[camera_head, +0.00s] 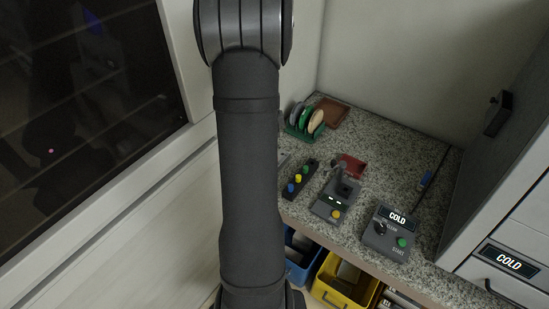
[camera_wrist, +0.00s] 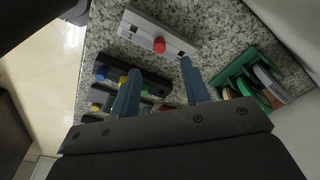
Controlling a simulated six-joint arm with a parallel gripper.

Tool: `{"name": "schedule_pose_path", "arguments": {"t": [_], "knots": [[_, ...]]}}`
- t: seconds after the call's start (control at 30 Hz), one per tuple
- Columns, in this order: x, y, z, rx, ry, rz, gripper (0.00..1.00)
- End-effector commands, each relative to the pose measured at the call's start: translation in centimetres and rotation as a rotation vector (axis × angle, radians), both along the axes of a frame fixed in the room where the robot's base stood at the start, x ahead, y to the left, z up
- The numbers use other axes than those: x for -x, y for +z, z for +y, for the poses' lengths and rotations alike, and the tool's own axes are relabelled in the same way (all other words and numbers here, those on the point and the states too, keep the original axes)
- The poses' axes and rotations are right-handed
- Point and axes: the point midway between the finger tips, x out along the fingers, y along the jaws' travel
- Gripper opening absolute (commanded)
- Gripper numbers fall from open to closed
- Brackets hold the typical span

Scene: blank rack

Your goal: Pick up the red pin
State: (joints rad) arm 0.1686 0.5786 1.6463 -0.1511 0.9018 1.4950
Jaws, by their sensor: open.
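The red pin (camera_wrist: 159,45) stands in a light grey block (camera_wrist: 185,46) in the upper middle of the wrist view. My gripper (camera_wrist: 159,68) is open, its two blue-grey fingers spread with nothing between them. In that picture the pin shows just beyond the fingertips, between their lines; the height gap is hard to tell. In the head view my arm hides the pin and the gripper, and only a sliver of the grey block shows beside it.
A dark strip (camera_head: 291,194) with blue, yellow and green pins lies beside the grey block. A green rack (camera_head: 296,131) holds several discs. A red tray (camera_head: 354,162), a device with a yellow button (camera_head: 327,209) and a COLD control box (camera_head: 384,240) share the granite counter (camera_head: 405,150).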

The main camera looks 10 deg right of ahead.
Motion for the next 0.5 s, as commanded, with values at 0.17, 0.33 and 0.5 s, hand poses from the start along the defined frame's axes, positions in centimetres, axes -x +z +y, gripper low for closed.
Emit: {"name": "schedule_pose_path", "arguments": {"t": [0.17, 0.33, 0.5], "knots": [[-0.1, -1.7, -0.2, 0.001, 0.0, 0.003, 0.43], [0.0, -3.6, -0.4, 0.001, 0.0, 0.004, 0.43], [0.1, -6.1, -0.8, 0.0, -0.001, 0.002, 0.43]]}}
